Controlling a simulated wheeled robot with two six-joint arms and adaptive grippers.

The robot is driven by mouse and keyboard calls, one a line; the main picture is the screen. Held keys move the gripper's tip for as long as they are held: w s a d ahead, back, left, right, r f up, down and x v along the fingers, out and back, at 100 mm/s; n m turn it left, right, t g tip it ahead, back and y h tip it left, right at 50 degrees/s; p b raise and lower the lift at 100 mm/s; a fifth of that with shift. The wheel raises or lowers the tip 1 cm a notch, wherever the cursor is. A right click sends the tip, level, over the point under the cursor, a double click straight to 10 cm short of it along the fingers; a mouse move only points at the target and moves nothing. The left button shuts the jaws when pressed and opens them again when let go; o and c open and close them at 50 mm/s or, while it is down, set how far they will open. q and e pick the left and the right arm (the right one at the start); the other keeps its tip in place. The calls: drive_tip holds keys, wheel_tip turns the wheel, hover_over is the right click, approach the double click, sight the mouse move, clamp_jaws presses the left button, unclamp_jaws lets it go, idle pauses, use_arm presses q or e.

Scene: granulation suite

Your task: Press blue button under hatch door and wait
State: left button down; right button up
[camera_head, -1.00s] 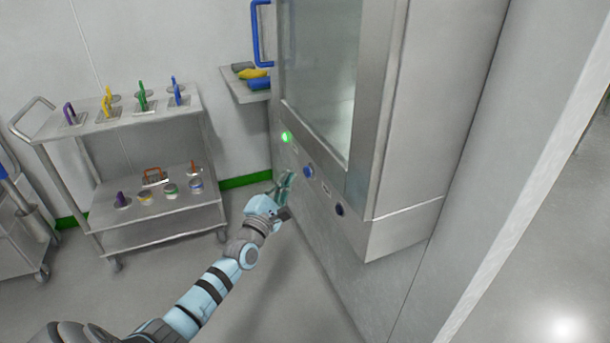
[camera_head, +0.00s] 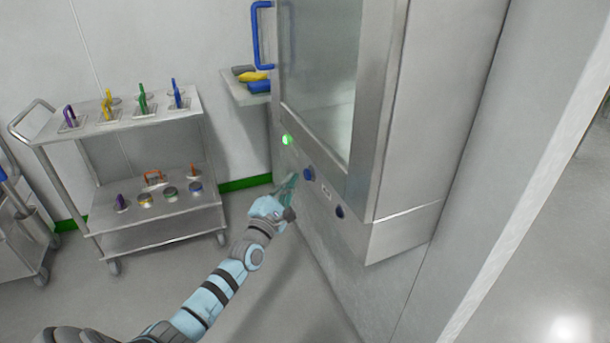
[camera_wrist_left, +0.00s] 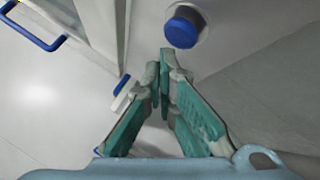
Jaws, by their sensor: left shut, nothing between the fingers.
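The blue button (camera_head: 309,174) is on the front panel of the steel cabinet, below the glass hatch door (camera_head: 322,80). In the left wrist view the blue button (camera_wrist_left: 182,28) stands out from a pale round base, just beyond and right of the fingertips. My left gripper (camera_head: 293,178) is shut and empty, its fingertips just left of the button; the fingers also show in the left wrist view (camera_wrist_left: 164,58). I see a gap between tips and button there. My right gripper is not in view.
A blue door handle (camera_head: 260,35) is at the upper left of the cabinet. A steel trolley (camera_head: 150,122) with coloured-handled tools stands left. A wall shelf (camera_head: 240,90) holds folded cloths.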

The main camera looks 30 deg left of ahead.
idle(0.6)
use_arm(q)
drive_tip(key=shift+w+d, duration=0.25)
drive_tip(key=shift+w, duration=0.1)
drive_tip(key=shift+w+d+b, duration=0.25)
drive_tip(key=shift+w+b, duration=0.1)
drive_tip(key=shift+w, duration=0.05)
idle(0.6)
drive_tip(key=shift+s, duration=0.1)
drive_tip(key=shift+s+a, duration=0.5)
drive_tip(key=shift+s, duration=0.15)
drive_tip(key=s+a, duration=0.1)
drive_tip(key=s, duration=0.1)
drive_tip(key=s+a+p, duration=0.1)
drive_tip(key=s+a, duration=0.1)
idle(0.6)
idle(0.5)
